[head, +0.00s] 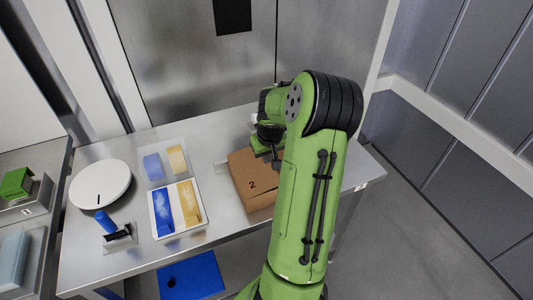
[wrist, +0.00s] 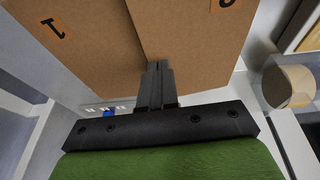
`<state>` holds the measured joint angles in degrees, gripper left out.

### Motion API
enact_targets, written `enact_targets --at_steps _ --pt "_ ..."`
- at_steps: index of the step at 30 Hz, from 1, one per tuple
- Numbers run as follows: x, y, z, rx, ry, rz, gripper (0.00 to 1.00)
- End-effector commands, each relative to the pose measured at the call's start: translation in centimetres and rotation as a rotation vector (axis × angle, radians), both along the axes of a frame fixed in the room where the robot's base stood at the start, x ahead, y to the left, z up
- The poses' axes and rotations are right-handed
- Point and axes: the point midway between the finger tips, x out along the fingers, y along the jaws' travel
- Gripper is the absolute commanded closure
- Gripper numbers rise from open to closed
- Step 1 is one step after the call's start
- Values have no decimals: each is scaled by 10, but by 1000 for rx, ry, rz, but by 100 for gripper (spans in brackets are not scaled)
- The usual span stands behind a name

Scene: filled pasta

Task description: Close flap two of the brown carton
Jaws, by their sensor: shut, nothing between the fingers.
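The brown carton (head: 240,170) stands on the steel table, right of the trays. Its panel marked 2 (head: 252,184) faces up and looks roughly flat in the head view; my arm hides the carton's right side. In the wrist view, a brown panel marked 1 (wrist: 70,35) is at the left, and another brown panel (wrist: 195,45) with a cut-off orange label is at the right. My gripper (wrist: 156,66) is shut and empty, its fingertips in front of the cardboard near the seam between these panels. I cannot tell whether they touch it. In the head view my gripper is mostly hidden.
Left of the carton are a white tray (head: 155,233) with blue and yellow pieces, a clear container (head: 146,178), a white round disc (head: 100,184) and a blue-handled tool (head: 106,222). A tan round object (wrist: 290,86) is right of my gripper in the wrist view.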

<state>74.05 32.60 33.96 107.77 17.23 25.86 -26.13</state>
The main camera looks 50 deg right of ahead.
Motion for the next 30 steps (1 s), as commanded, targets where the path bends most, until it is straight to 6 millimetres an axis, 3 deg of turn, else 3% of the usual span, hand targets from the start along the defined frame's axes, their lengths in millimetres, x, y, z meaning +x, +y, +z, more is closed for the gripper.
enact_targets --at_steps 14,23,30 --pt "-4 -7 -16 70 -42 -2 100" --pt "-4 -6 -15 69 -41 -1 100" --pt "-3 -6 -1 69 -42 0 100"
